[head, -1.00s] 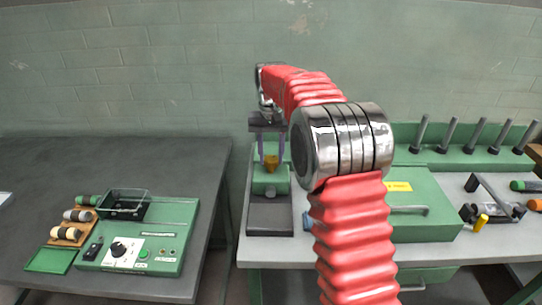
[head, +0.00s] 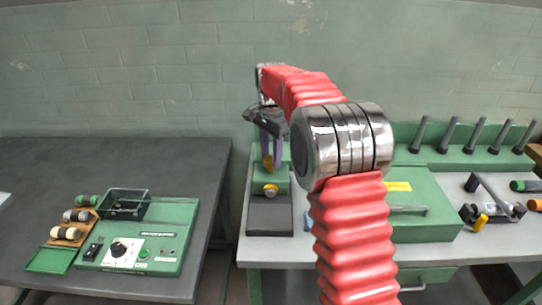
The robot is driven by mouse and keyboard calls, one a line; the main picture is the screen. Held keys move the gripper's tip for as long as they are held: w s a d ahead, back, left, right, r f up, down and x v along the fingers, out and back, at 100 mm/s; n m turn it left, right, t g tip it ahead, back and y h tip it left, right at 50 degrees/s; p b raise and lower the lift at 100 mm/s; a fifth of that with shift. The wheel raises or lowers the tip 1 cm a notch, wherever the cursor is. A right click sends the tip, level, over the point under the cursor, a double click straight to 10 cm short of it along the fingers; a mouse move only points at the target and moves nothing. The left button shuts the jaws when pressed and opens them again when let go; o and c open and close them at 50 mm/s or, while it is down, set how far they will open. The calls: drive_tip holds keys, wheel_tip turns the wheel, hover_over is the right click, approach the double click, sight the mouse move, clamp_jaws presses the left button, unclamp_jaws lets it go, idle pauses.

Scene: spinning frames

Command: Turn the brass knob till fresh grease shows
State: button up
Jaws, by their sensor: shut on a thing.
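The brass knob (head: 267,162) stands on top of a small green block (head: 284,184) on the right-hand bench. My gripper (head: 271,166) points down at it with its grey-purple fingers shut on the knob's sides. The fingers partly hide the knob. The block sits on a dark base plate (head: 270,217).
My red arm hides part of the right bench. A green case (head: 432,200) with a handle stands right of it, before a rack of dark pegs (head: 448,137). On the left table (head: 120,160) are a green control box (head: 165,215) and spools (head: 75,216).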

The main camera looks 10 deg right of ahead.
sight(271, 158)
drive_tip(key=shift+m, duration=1.4)
drive_tip(key=o, duration=1.1)
drive_tip(key=shift+c, duration=0.2)
drive_tip(key=shift+r, duration=0.1)
wheel_tip(271, 158, up, 14)
drive_tip(key=shift+f, duration=0.25)
